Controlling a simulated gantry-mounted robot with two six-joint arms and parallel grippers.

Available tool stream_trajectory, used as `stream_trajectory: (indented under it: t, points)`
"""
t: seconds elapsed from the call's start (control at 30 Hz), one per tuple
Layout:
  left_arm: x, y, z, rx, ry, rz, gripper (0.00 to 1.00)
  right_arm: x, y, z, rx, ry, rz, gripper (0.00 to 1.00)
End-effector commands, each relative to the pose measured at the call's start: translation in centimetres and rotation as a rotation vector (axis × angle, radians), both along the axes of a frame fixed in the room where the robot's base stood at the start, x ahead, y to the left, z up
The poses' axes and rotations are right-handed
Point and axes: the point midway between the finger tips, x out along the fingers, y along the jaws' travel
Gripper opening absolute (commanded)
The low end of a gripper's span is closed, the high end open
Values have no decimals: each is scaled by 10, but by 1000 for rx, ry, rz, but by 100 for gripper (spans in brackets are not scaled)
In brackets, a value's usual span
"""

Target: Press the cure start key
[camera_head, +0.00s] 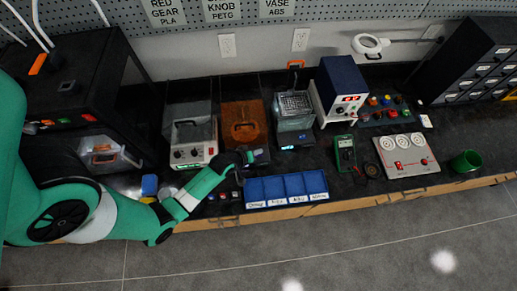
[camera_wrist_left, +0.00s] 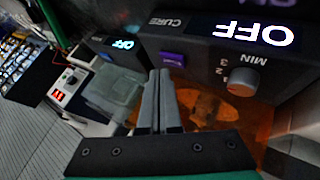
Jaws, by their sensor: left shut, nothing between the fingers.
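The cure unit, with an orange translucent hood (camera_head: 243,118), stands on the bench in the middle left of the head view. In the left wrist view, which is upside down, its dark front panel (camera_wrist_left: 205,48) shows the word CURE, a lit OFF display (camera_wrist_left: 252,32) and a grey knob (camera_wrist_left: 243,80) marked MIN. A purple key (camera_wrist_left: 172,59) is on the panel beside the CURE label. My left gripper (camera_head: 254,157) is shut and empty in front of the panel. In the wrist view its fingertips (camera_wrist_left: 160,73) appear close to the purple key; contact cannot be told. My right gripper is out of view.
A second unit with an OFF display (camera_wrist_left: 122,44) stands beside the cure unit. A cream box with knobs (camera_head: 190,154) is on the other side. A blue divided tray (camera_head: 286,188) lies at the front edge, close to my left gripper.

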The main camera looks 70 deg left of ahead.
Motion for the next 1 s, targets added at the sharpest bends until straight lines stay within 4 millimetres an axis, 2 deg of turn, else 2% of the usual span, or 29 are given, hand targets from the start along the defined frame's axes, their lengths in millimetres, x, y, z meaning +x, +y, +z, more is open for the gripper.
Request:
stream_trajectory:
  t: [1.0]
  points:
    - [0, 0, -9, 0, 0, 0, 0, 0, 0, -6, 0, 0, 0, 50]
